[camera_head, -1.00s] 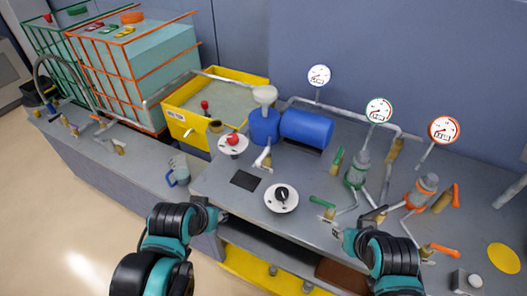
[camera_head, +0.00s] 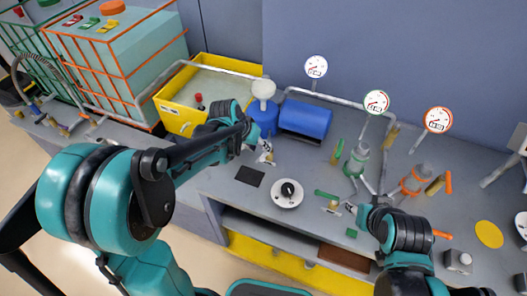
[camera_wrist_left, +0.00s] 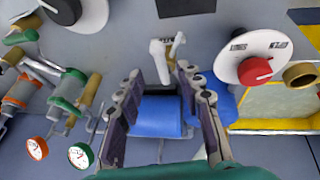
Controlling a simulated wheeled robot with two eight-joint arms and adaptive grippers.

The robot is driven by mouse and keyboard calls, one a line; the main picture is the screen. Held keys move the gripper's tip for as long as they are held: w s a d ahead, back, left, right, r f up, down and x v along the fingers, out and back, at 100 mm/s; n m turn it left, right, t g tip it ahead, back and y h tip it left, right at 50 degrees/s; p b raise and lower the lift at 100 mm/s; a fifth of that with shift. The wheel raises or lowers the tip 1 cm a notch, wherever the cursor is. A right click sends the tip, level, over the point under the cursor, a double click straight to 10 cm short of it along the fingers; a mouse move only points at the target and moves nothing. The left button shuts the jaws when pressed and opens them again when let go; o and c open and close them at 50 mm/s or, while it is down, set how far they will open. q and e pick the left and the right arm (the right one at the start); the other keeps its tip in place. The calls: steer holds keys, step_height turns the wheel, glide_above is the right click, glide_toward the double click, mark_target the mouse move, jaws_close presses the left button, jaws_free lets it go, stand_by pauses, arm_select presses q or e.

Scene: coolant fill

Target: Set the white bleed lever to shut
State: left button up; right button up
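The white bleed lever (camera_wrist_left: 160,60) sits on a small brass valve (camera_wrist_left: 170,46) on the grey bench, ahead of the blue tank (camera_wrist_left: 155,118). My left gripper (camera_wrist_left: 158,74) is open, its two dark-padded fingers spread on either side of the lever's near end. I cannot tell whether they touch it. In the head view my left gripper (camera_head: 250,140) reaches over the bench beside the lever (camera_head: 266,157), partly hiding the pipework there. My right gripper (camera_head: 352,208) hangs low over the front of the bench by a green-handled valve; its finger opening is too small to judge.
A round white plate with a red knob (camera_wrist_left: 255,70) is right of the lever in the wrist view. A white plate with a black knob (camera_head: 288,192) and a black square (camera_head: 249,176) lie nearer. The yellow tub (camera_head: 205,85) stands behind my left arm. Gauges and valves fill the right side.

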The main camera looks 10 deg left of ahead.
mark_target(264, 154)
arm_select(q)
steer(key=b+x, duration=0.1)
steer(key=x, duration=0.3)
steer(key=shift+w+f, duration=0.15)
steer(key=shift+f, duration=0.1)
jaws_close()
steer(key=shift+d, duration=0.15)
